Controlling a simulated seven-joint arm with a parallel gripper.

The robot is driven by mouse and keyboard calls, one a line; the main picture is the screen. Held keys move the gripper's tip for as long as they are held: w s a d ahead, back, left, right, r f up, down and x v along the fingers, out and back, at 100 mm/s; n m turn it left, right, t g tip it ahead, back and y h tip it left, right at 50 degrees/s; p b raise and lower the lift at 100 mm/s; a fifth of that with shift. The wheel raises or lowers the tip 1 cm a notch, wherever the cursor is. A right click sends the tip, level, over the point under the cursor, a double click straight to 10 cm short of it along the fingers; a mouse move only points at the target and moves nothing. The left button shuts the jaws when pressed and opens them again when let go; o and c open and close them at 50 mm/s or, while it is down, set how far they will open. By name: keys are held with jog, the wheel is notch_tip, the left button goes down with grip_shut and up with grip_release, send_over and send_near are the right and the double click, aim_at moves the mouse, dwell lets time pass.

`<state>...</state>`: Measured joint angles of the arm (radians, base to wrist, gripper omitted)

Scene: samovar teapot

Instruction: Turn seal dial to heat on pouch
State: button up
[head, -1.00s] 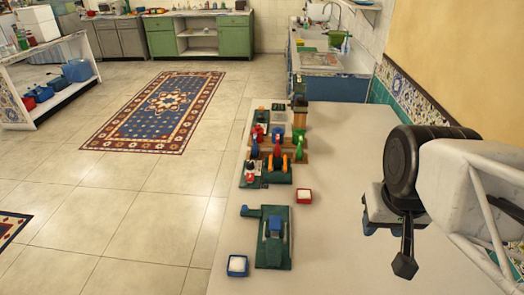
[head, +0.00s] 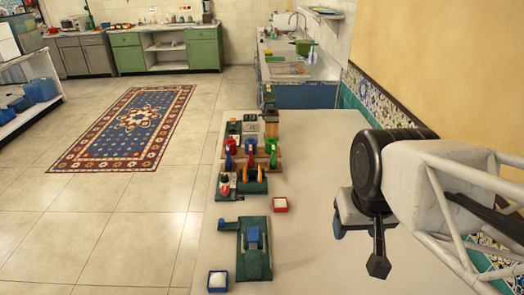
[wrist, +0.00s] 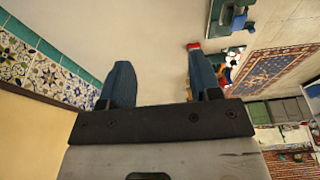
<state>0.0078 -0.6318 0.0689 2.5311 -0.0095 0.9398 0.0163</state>
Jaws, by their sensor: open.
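My gripper shows from above in the wrist view (wrist: 162,85), its two blue fingers spread apart with nothing between them. In the head view, my gripper is at the right, over the bare right side of the white table, mostly hidden behind the wrist. A green device (head: 256,262) with a blue block on top and an arm to its left lies on the near part of the table, left of my gripper and apart from it. It also shows at the top of the wrist view (wrist: 222,20). I cannot make out a seal dial or a pouch.
Behind are small coloured teapot-like pieces (head: 250,150) on a wooden stand and a figure (head: 224,185). The table's right side is clear; a tiled wall (head: 378,100) borders it.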

jog(key=w+a+f+t+y, duration=0.1)
jog(key=w+a+f+t, duration=0.15)
jog(key=w, duration=1.25)
jog(key=w+a+f+t+y, duration=0.1)
jog(key=w+a+f, duration=0.25)
jog(key=w, duration=1.25)
jog(key=t+h, duration=0.2)
jog(key=t, duration=0.1)
send_near(274, 161)
jog(key=shift+w+a+f, duration=0.15)
jog(key=shift+w+f, duration=0.2)
jog(key=shift+w, duration=0.1)
jog(key=shift+f, duration=0.1)
jog(key=shift+x, duration=1.25)
jog(key=shift+x, duration=2.6)
